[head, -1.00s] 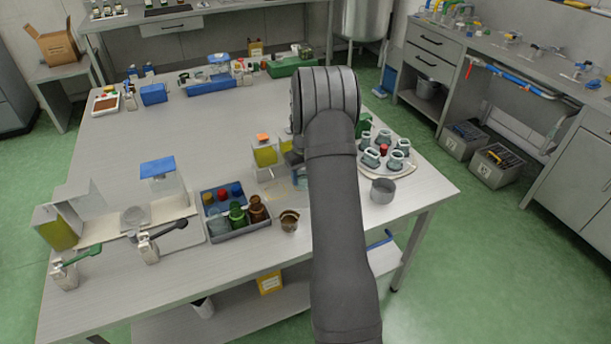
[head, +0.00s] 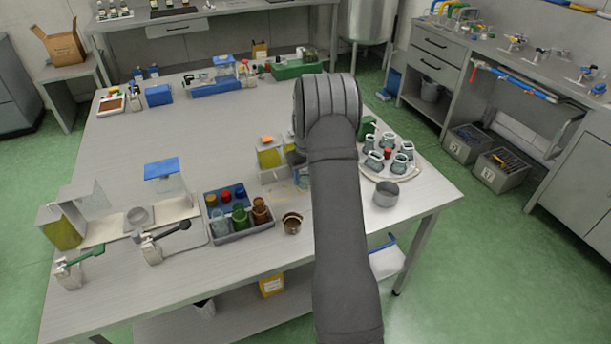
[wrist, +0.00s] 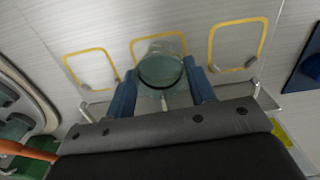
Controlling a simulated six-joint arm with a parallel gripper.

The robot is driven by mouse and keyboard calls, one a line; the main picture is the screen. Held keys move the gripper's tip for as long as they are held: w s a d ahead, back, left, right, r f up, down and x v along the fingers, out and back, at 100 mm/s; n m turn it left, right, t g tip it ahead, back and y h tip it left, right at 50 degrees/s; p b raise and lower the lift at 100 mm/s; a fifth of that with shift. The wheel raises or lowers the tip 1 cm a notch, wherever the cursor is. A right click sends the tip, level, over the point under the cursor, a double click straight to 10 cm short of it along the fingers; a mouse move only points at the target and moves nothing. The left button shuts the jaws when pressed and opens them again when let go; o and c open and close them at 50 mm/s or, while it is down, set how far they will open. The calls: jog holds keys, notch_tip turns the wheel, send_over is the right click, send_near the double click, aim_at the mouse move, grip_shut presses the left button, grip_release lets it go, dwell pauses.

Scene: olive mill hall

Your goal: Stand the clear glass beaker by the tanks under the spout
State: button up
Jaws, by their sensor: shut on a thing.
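In the wrist view my gripper (wrist: 162,82) is shut on a clear glass beaker (wrist: 161,62), one blue finger on each side. A yellow outline on the pale surface lies behind the beaker. Whether its base touches that surface I cannot tell. In the head view my arm hides the gripper. At the table's left stands a tank with yellow-green liquid (head: 62,228). Two taps stand before it, one with a black lever (head: 172,232), one with a green lever (head: 80,260). Another yellow-green container (head: 269,158) stands just left of my arm.
The table's middle left is clear.

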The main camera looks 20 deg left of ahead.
jog(key=o, duration=1.2)
jog(key=shift+s+d+r, duration=0.1)
jog(key=shift+r, duration=1.15)
jog(key=shift+s+d+r, duration=0.15)
jog(key=shift+r, duration=1.05)
jog(key=shift+s+d+r, duration=0.1)
jog(key=shift+r, duration=1.15)
